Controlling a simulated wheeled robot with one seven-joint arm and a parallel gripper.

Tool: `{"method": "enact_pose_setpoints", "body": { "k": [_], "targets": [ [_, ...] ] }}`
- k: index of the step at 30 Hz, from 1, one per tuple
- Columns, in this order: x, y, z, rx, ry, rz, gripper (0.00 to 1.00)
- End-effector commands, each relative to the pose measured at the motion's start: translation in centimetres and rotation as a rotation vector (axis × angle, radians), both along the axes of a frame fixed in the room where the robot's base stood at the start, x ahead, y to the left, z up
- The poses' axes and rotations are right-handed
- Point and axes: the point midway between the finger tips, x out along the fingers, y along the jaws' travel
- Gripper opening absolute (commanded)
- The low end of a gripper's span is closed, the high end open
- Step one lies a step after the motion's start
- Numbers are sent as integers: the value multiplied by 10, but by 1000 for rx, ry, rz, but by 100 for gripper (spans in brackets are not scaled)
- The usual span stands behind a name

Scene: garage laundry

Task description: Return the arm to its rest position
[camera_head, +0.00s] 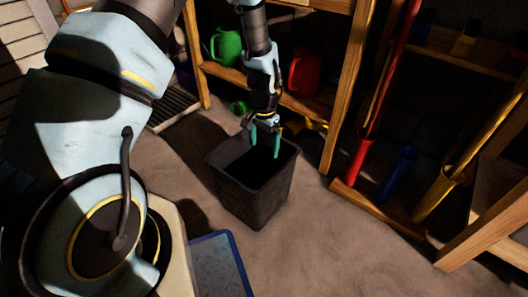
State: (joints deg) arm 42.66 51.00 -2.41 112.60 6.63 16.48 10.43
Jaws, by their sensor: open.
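My gripper (265,143) points down over the mouth of a dark grey bin (252,203), with its teal fingers apart. The fingertips are at or just inside the far part of the bin's opening. I see nothing between the fingers. The bin stands upright on the floor, and its inside is too dark to make out. My arm fills the left of the view, with its far links coming down from the top centre.
A wooden shelf (345,90) holding a green watering can (228,46) and a red container (304,72) stands behind my gripper. Upright red (357,160) and yellow (440,192) tubes are at right. A blue-edged panel (219,266) lies near the front. Floor right of the bin is clear.

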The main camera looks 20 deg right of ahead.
Motion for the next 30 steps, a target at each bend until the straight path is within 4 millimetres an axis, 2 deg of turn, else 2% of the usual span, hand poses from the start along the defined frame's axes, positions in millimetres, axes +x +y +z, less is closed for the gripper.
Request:
{"method": "enact_pose_setpoints", "body": {
  "k": [1,6,14,17,20,24,27,30],
  "targets": [
    [0,0,13,-1,0,0,95],
    [0,0,34,0,0,0,95],
    [1,2,42,-1,0,5,95],
    [8,15,56,-5,-7,47,95],
    [22,48,85,-14,-21,144,95],
    [33,117,138,-29,-48,345,95],
    [29,168,171,-42,-65,494,95],
    [17,209,196,-51,-79,622,95]
  ]
}}
